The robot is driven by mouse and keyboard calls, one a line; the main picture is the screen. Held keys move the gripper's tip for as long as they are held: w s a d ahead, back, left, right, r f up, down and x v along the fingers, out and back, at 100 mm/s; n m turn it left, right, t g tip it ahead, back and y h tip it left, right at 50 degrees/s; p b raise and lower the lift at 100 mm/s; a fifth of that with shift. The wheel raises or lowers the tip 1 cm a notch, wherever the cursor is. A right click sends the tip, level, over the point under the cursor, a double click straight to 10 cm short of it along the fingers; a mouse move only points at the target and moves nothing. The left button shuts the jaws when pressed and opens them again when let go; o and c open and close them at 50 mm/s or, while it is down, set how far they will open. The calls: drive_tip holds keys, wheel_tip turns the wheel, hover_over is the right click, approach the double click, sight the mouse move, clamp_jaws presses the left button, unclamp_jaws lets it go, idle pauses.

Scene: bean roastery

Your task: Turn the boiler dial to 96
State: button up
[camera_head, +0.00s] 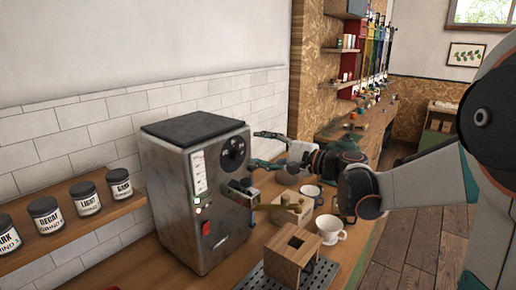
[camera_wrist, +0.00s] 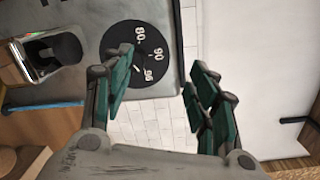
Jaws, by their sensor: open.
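The boiler (camera_head: 200,190) is a grey metal box with a black top, standing on the wooden counter. Its round black dial (camera_head: 234,152) is on the front, upper right. In the wrist view the dial (camera_wrist: 150,45) shows white numbers 80, 90 and one that looks like 96. My gripper (camera_head: 259,149) is in front of the dial, with its green fingers spread apart. In the wrist view my gripper (camera_wrist: 162,92) is open and empty; its left finger overlaps the dial, and the right finger lies beyond the boiler's edge. The finger partly hides the dial's middle, so I cannot tell its setting.
A wooden box (camera_head: 293,257) stands on a dark grate before the boiler. White cups (camera_head: 330,229) and a small wooden box (camera_head: 291,211) are to its right. Labelled jars (camera_head: 85,198) line a shelf at left.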

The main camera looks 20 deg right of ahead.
drive_tip(key=v, duration=0.7)
drive_tip(key=shift+s+f, duration=0.25)
drive_tip(key=shift+f, duration=0.25)
drive_tip(key=shift+d, duration=0.1)
idle(0.5)
